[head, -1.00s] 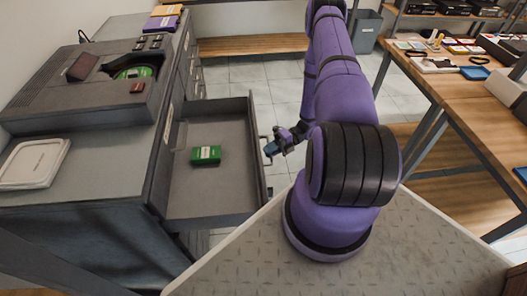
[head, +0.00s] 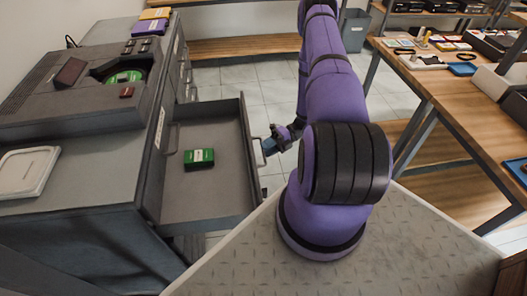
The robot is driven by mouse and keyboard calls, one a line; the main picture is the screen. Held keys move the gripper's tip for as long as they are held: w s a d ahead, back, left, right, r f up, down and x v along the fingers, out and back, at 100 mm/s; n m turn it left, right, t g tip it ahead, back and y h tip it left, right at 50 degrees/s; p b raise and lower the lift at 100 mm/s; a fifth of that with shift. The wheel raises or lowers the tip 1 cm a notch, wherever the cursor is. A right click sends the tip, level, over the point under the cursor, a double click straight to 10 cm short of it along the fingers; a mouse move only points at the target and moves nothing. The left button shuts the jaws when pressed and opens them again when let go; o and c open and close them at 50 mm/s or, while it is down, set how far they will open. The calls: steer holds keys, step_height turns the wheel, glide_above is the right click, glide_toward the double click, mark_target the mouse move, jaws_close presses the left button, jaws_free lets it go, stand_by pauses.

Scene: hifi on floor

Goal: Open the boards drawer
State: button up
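The drawer (head: 215,195) is pulled well out from the dark grey cabinet (head: 100,215) at the left. A green box with a white label (head: 199,159) lies inside it, towards the cabinet side. The drawer's front panel (head: 250,150) faces right and carries a bar handle (head: 258,150). My gripper (head: 268,147) is at this handle, just outside the front panel. The fingers are small and partly dark here, so I cannot tell whether they are closed on the handle or only beside it.
Several closed drawers with handles (head: 187,80) are farther along the cabinet. A machine with a green disc (head: 125,77) and a white tray (head: 27,171) are on its top. A wooden workbench (head: 450,95) with small items stands at the right. Tiled floor (head: 235,82) is open beyond the drawer.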

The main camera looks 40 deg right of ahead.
steer(key=v, duration=0.8)
steer(key=shift+d, duration=0.3)
steer(key=shift+r, duration=0.1)
